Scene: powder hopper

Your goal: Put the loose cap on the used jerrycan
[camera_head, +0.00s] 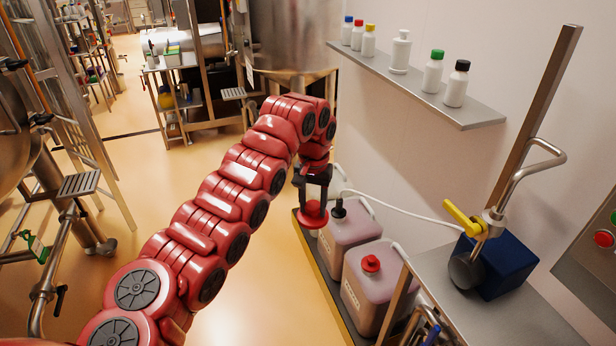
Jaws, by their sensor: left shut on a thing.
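The cap hangs just left of the farther jerrycan (352,233). That jerrycan is pale with pinkish-brown contents, and a black fitting (339,209) with a white hose sits at its top. The gripper partly hides its left side. The nearer jerrycan (368,297) has a red cap (371,264) on its neck. I cannot tell from labels which jerrycan is the used one. My right gripper is not in view.
Both jerrycans stand in a yellow-edged tray (325,283) on the floor. A steel bench (440,285) with a blue box (497,264) and a yellow-handled valve (462,219) stands at right. A wall shelf (450,108) holds several bottles. The floor left of the tray is open.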

